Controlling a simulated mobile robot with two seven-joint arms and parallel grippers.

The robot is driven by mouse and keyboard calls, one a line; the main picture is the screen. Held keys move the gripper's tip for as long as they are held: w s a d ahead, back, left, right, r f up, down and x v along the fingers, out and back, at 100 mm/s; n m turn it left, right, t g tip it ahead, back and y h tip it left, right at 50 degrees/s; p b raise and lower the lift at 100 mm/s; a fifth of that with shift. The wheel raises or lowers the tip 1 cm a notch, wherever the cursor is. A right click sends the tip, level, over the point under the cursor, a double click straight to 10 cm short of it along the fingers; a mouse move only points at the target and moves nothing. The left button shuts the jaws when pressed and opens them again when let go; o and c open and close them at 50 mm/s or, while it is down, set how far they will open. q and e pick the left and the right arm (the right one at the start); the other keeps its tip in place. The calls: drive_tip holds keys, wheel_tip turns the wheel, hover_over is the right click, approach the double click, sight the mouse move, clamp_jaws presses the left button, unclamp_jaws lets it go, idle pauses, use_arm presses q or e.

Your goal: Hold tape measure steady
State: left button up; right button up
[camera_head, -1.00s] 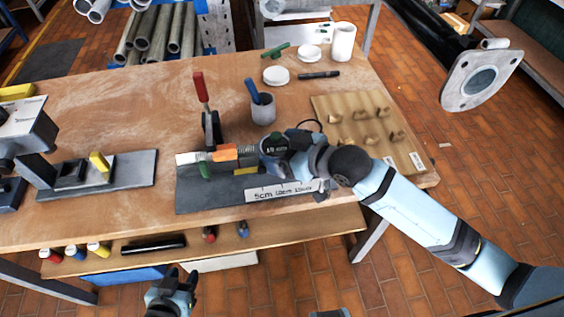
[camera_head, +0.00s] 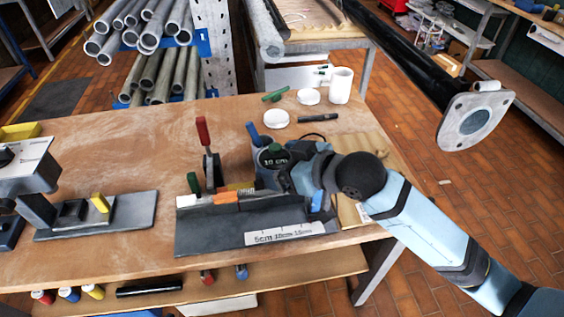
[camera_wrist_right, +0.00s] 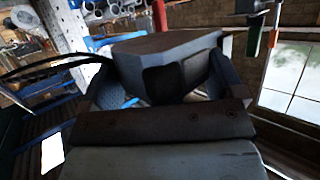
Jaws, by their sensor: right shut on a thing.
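In the right wrist view the right gripper (camera_wrist_right: 165,85) is shut on a dark grey block (camera_wrist_right: 165,45), seemingly the tape measure's body. An orange piece (camera_head: 225,197) lies along the fixture's back edge, apart from the readout. My left gripper is out of view.
A red-handled clamp (camera_head: 203,132) and a green knob (camera_head: 192,183) stand at the fixture. White lids (camera_head: 276,119) and a mug (camera_head: 341,86) stand farther back.

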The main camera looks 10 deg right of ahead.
drive_tip(key=shift+f+b, duration=0.95)
drive_tip(key=shift+f, duration=1.7)
drive_tip(key=b, duration=0.4)
hover_over(282, 227)
drive_tip(key=shift+f, duration=5.9)
drive_tip(key=shift+f+b, duration=0.4)
drive_tip(key=shift+f, duration=0.7)
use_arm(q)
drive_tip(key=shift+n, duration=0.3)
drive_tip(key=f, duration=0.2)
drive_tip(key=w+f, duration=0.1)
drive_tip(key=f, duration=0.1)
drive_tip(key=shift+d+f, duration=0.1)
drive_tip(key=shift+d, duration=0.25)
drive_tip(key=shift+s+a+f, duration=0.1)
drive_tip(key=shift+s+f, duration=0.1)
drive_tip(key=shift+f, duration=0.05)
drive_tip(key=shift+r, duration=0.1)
use_arm(e)
drive_tip(key=shift+f, duration=0.25)
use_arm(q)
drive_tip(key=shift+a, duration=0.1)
